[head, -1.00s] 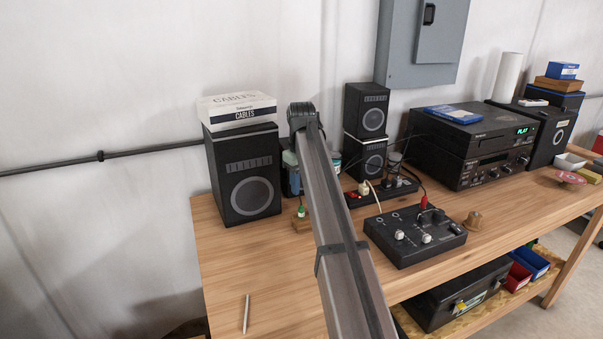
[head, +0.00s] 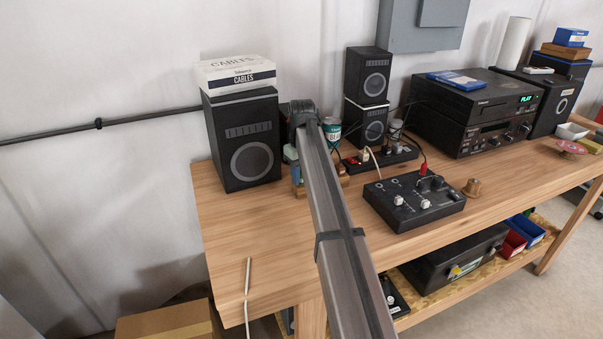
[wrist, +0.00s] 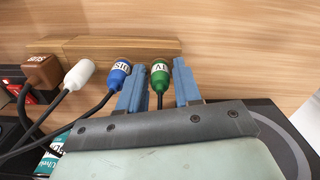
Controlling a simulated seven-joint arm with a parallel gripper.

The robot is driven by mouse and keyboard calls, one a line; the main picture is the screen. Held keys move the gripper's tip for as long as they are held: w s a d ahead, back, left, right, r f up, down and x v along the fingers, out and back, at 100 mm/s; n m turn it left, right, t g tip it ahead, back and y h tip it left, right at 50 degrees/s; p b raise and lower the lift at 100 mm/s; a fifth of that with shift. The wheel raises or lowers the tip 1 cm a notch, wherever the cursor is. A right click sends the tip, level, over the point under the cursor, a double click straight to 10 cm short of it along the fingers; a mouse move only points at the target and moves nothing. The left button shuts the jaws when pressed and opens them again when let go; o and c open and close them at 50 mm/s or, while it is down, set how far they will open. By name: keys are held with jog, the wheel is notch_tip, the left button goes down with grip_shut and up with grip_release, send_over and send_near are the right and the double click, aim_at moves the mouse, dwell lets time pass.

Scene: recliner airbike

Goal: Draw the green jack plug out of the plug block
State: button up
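In the wrist view the wooden plug block (wrist: 110,44) lies along the top, with a row of plugs at its near side. The green jack plug (wrist: 160,76), marked TV, is at its right end, its black cable running toward me. My gripper (wrist: 160,66) is open, with one blue-grey finger on each side of the green plug. Narrow gaps seem to show beside the plug. The blue plug (wrist: 121,70) sits close to the left finger. In the head view my arm hides the green plug and most of the block (head: 299,190).
White (wrist: 78,74) and brown (wrist: 42,70) plugs stand farther left in the wrist view, with loose cables. In the head view a speaker (head: 243,145) stands left of my gripper. A black control box (head: 413,202) and power strip (head: 385,158) are right.

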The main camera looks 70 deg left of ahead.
jog(key=shift+c, duration=0.2)
grip_shut()
jog(key=shift+r, duration=0.7)
dwell(0.9)
jog(key=shift+r, duration=1.1)
